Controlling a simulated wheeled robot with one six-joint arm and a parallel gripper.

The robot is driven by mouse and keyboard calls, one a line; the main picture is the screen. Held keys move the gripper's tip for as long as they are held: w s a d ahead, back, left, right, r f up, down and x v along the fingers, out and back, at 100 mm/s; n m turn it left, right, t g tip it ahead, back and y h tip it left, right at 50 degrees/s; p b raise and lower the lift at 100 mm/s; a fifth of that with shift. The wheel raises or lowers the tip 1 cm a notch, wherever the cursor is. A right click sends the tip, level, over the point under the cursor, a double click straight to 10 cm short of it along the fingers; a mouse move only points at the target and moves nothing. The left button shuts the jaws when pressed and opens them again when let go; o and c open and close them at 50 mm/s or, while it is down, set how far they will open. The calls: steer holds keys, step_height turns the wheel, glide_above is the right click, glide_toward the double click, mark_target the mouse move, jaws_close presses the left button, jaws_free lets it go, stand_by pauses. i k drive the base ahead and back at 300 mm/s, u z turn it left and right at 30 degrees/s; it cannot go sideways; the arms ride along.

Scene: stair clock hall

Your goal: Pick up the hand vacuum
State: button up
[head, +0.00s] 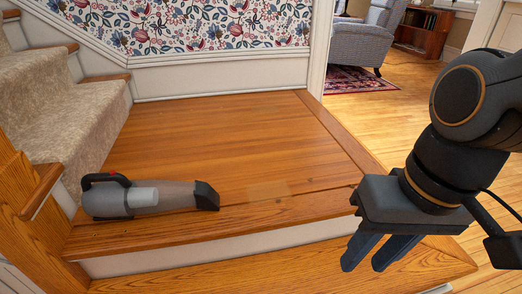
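My gripper (368,265) hangs fingers down at the right, well apart from the vacuum and by the landing's front right edge. Its two dark fingers are apart with a gap between them, and nothing shows in the gap.
The wooden landing (230,130) is otherwise clear, with a step edge in front. Carpeted stairs (45,105) and a wooden post (22,200) stand at the left. A floral wall closes the back. A grey armchair (362,45) and a rug stand in the room beyond.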

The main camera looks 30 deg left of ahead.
mark_target(115, 197)
steer(key=z, duration=0.6)
steer(key=k, duration=1.45)
steer(key=u, duration=1.7)
steer(key=i, duration=1)
